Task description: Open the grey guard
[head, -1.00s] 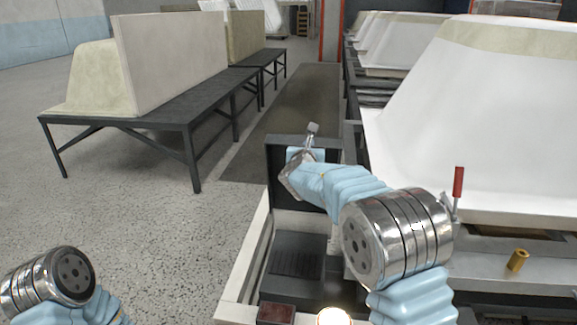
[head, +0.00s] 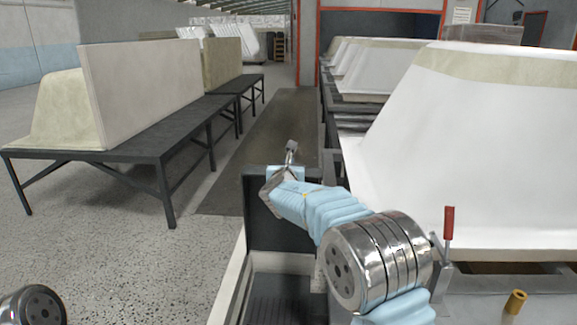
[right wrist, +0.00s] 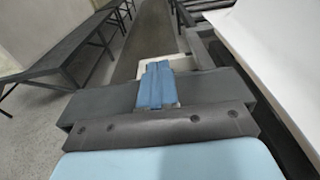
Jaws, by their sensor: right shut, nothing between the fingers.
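The grey guard (head: 261,215) is a dark flat panel standing upright at the back of a low dark housing (head: 280,300) in the head view. My right arm crosses in front of its right part and hides some of it. My right gripper (head: 291,148) is at the top edge of the guard, pointing away. In the right wrist view its blue fingers (right wrist: 157,84) are together with nothing between them. I cannot tell whether it touches the guard. My left gripper is out of view; only a joint of my left arm shows at the bottom left.
A large white tub shell (head: 470,150) stands close on the right. A red-handled clamp (head: 448,225) and a brass peg (head: 515,301) are near its front. A black table (head: 150,148) with pale shells is on the left. Open speckled floor lies between.

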